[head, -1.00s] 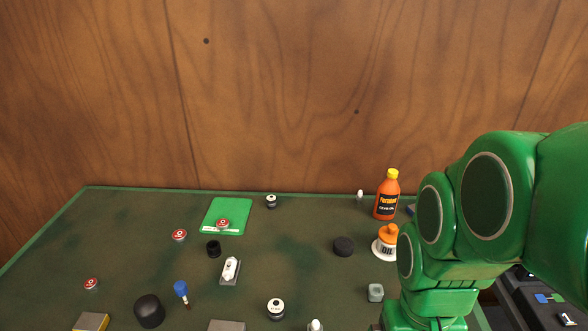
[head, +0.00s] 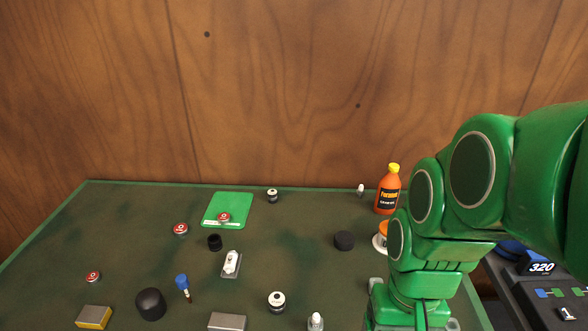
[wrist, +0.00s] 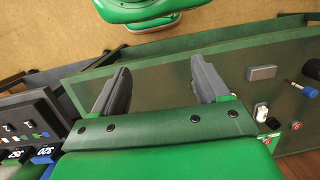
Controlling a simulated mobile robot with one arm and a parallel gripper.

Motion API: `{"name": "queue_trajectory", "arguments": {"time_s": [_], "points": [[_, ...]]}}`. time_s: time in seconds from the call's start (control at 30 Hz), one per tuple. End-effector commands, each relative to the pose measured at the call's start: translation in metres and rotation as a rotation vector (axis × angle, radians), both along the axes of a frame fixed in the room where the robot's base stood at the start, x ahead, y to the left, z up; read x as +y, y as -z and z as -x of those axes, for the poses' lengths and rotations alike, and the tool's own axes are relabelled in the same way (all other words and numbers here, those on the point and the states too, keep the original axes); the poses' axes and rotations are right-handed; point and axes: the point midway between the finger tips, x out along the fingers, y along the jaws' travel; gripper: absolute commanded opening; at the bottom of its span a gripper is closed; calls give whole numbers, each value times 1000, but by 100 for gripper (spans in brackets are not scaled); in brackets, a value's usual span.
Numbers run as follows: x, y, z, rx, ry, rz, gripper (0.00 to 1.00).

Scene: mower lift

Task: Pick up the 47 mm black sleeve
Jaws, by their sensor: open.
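A small black sleeve (head: 215,242) with a dark open top stands upright on the green bench, just in front of the green mat. A wide, low black piece (head: 344,240) lies farther right, and a larger rounded black piece (head: 150,303) stands at the front left. No sizes can be read on these black pieces. My gripper (wrist: 162,86) is open and empty in the wrist view, its two grey fingers wide apart above the bench's near right side. In the head view the fingers are hidden. The black pieces are well away from it.
The green mat (head: 239,204) holds a red-topped cap. A white switch-like part (head: 232,262), blue-handled tool (head: 183,283), grey block (head: 227,321) and several caps are scattered around the small sleeve. An orange bottle (head: 388,190) stands at back right. A display reading 320 (head: 541,267) is beyond the bench's right edge.

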Motion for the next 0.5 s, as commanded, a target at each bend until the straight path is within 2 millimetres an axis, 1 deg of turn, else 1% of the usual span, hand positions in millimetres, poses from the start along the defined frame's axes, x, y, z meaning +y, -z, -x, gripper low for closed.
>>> {"name": "queue_trajectory", "arguments": {"time_s": [0.2,0.5], "points": [[28,17,-26,63,52,-98,75],[65,38,-59,154,153,-228,75]]}}
